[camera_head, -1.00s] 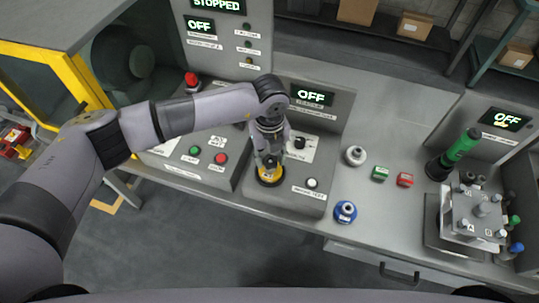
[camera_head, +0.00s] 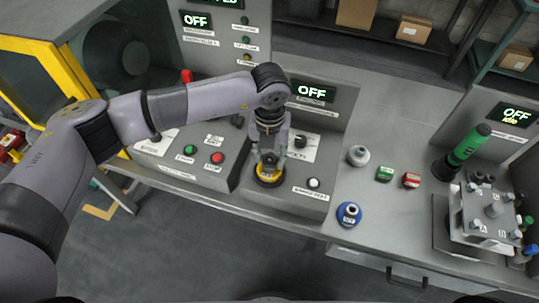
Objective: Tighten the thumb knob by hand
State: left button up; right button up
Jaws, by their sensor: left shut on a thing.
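My left gripper (camera_head: 268,168) reaches down from above at the front of the centre console. It is shut on a yellow-rimmed round piece (camera_head: 269,181), with one finger on each side of it. The piece sits low on the console's top; its middle is partly hidden by the fingers. I cannot tell for sure whether this piece is the thumb knob. My right gripper is not in view.
The centre console (camera_head: 300,198) has a dark knob, a white button (camera_head: 313,183) and an OFF display. A blue round piece (camera_head: 349,213), a pale round piece (camera_head: 358,155), green and red blocks, a green-handled tool (camera_head: 464,150) and a metal fixture (camera_head: 487,222) stand to the right.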

pick_arm(q)
jog(key=o, duration=1.1)
notch_tip(320, 180, up, 12)
dwell(0.5)
